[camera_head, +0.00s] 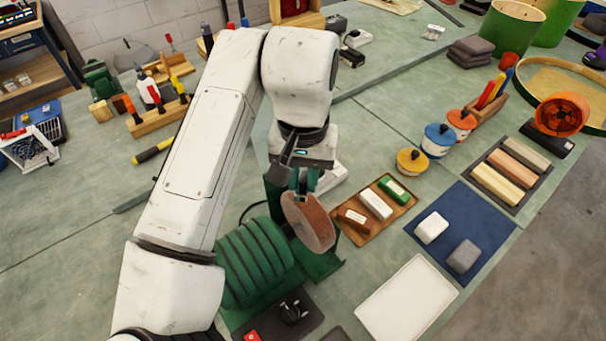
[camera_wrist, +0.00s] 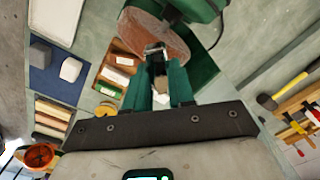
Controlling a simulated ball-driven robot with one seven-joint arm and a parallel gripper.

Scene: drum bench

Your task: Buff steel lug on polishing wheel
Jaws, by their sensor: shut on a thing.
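The polishing wheel (camera_head: 308,222) is a brown disc on the green grinder (camera_head: 252,262), below my gripper (camera_head: 305,180) in the head view. In the wrist view the wheel (camera_wrist: 148,32) lies just beyond the green fingertips of my gripper (camera_wrist: 160,84). The fingers are shut on a small pale metal piece, the steel lug (camera_wrist: 159,70). Its far end appears at or very close to the wheel's face; whether they touch I cannot tell.
Right of the wheel is a wooden tray (camera_head: 348,236) of compound bars. Beyond it is a blue mat (camera_head: 447,206) with a white and a grey block. An empty white tray (camera_head: 407,300) lies at the front. Lidded tins (camera_head: 438,140) stand behind. My arm covers the bench's left middle.

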